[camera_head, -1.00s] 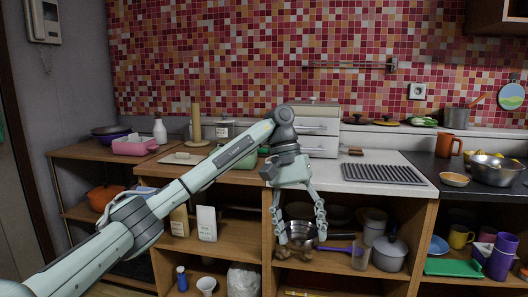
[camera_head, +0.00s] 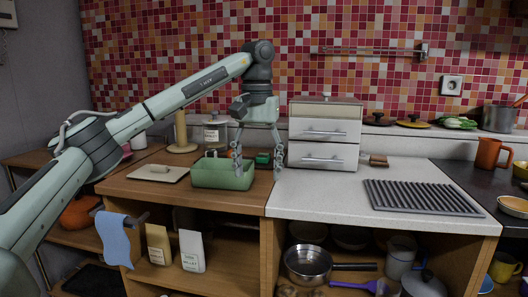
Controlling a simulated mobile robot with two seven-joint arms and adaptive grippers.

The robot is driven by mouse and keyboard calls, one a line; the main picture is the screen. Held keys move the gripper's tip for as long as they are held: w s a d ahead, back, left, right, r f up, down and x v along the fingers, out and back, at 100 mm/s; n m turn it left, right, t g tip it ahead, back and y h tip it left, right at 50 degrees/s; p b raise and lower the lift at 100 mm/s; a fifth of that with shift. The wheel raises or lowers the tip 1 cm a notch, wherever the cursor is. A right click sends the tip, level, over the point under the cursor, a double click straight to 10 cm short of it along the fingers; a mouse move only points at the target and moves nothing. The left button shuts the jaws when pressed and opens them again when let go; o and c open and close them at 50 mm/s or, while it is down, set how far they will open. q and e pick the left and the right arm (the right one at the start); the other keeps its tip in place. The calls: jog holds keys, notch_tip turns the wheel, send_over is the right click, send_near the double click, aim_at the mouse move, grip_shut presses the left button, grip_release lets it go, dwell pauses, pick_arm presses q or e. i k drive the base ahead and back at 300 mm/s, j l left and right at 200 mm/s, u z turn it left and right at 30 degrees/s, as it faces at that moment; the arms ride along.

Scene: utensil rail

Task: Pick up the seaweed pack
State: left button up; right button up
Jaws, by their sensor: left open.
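A small dark green pack (camera_head: 262,158), which looks like the seaweed pack, lies on the wooden counter just right of a green bin (camera_head: 215,178). My left gripper (camera_head: 258,172) points down with its fingers spread, open and empty. In the picture, the left finger overlaps the bin's right part, and the right finger is beside the white drawer unit. The pack shows between the fingers, partly hidden; I cannot tell whether they touch it. My right gripper is not in view.
The white drawer unit (camera_head: 324,138) stands close on the right. A cutting board (camera_head: 158,174), a paper towel stand (camera_head: 181,132) and a glass jar (camera_head: 215,132) are to the left. The pale counter (camera_head: 320,190) in front of the drawers is clear.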

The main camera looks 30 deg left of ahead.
aim_at(264, 157)
jog(key=i+j, duration=0.8)
jog(key=i, duration=0.2)
